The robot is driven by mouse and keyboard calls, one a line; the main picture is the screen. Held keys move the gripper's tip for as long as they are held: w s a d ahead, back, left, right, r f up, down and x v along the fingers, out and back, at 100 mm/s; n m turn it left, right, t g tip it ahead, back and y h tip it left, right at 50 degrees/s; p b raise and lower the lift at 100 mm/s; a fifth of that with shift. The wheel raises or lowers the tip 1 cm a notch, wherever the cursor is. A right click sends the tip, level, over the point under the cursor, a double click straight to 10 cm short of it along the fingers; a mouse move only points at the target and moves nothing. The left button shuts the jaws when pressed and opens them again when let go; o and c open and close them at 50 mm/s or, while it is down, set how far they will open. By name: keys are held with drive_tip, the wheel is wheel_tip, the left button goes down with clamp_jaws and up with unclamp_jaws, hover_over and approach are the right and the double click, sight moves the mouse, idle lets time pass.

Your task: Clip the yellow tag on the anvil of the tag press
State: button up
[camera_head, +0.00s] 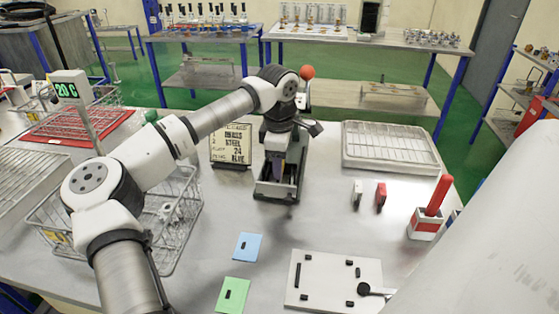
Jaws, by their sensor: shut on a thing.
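The tag press (291,184) stands near the back middle of the bench, a dark upright body on a grey base. A red ball (307,72) shows above it, behind my wrist. My gripper (279,166) points down at the press, over its base, and largely covers the anvil. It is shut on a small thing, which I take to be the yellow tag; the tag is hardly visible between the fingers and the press. I cannot tell whether the tag touches the anvil.
A lettered sign (231,143) stands just left of the press. A wire basket (180,235) is under my arm. Blue (254,240) and green (235,285) cards lie in front.

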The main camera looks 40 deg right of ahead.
drive_tip(key=shift+s+a+f, duration=0.1)
drive_tip(key=shift+s+f, duration=0.1)
drive_tip(key=shift+f, duration=0.45)
drive_tip(key=shift+s+a+f, duration=0.1)
drive_tip(key=shift+s+f, duration=0.1)
drive_tip(key=shift+f, duration=0.45)
drive_tip(key=o, duration=1)
drive_tip(key=shift+c, duration=0.5)
drive_tip(key=shift+r+p, duration=0.3)
drive_tip(key=shift+r, duration=0.1)
drive_tip(key=shift+o, duration=1)
drive_tip(key=shift+w+d+r, duration=0.1)
drive_tip(key=shift+r, duration=0.15)
drive_tip(key=shift+w+d+r+g+p, duration=0.15)
drive_tip(key=shift+r+p, duration=0.45)
drive_tip(key=shift+r, duration=0.1)
drive_tip(key=shift+w+d+r+g+p, duration=0.1)
drive_tip(key=shift+w+r+g+p, duration=0.05)
drive_tip(key=shift+r+p, duration=0.5)
drive_tip(key=shift+w+a+r+p, duration=0.15)
drive_tip(key=shift+r+p, duration=0.6)
drive_tip(key=shift+r, duration=0.8)
